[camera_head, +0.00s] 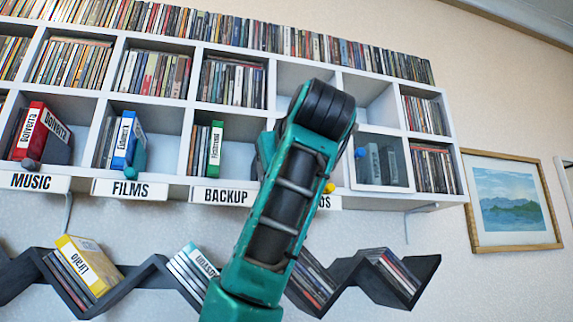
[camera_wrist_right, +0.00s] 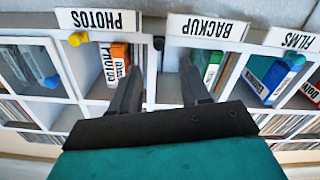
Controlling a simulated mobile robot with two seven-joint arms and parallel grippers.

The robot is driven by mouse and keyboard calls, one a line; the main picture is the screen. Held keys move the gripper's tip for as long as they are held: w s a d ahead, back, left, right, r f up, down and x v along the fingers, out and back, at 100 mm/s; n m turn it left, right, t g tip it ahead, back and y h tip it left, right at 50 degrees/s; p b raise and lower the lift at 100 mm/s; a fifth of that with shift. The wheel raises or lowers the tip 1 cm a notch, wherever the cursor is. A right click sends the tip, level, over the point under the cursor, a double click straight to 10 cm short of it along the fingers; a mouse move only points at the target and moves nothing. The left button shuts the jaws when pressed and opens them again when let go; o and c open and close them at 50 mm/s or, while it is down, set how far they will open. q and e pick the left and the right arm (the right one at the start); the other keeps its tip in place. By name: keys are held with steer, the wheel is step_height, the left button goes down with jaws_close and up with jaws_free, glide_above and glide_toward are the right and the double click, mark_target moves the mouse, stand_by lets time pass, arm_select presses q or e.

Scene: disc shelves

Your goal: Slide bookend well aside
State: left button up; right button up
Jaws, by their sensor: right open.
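My right gripper (camera_wrist_right: 157,78) is open in the right wrist view, which looks at the shelf upside down. Its two dark fingers point at the upright between the PHOTOS and BACKUP compartments. A dark knobbed bookend (camera_wrist_right: 158,43) shows between the fingertips, by that upright; contact cannot be told. The green case (camera_wrist_right: 212,70) in BACKUP is right of the fingers, the orange PHOTOS case (camera_wrist_right: 120,60) left. In the head view my right arm covers the gripper and much of these compartments. The green case (camera_head: 215,148) shows left of the arm. My left gripper is not in view.
Other bookends stand in MUSIC (camera_head: 29,163) and FILMS (camera_head: 138,158). A yellow knob (camera_head: 330,188) and a blue knob (camera_head: 361,152) sit right of my arm. Below hangs a dark zigzag rack (camera_head: 140,279) with discs.

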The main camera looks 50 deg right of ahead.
steer(key=shift+b+v, duration=0.35)
steer(key=shift+v, duration=2.3)
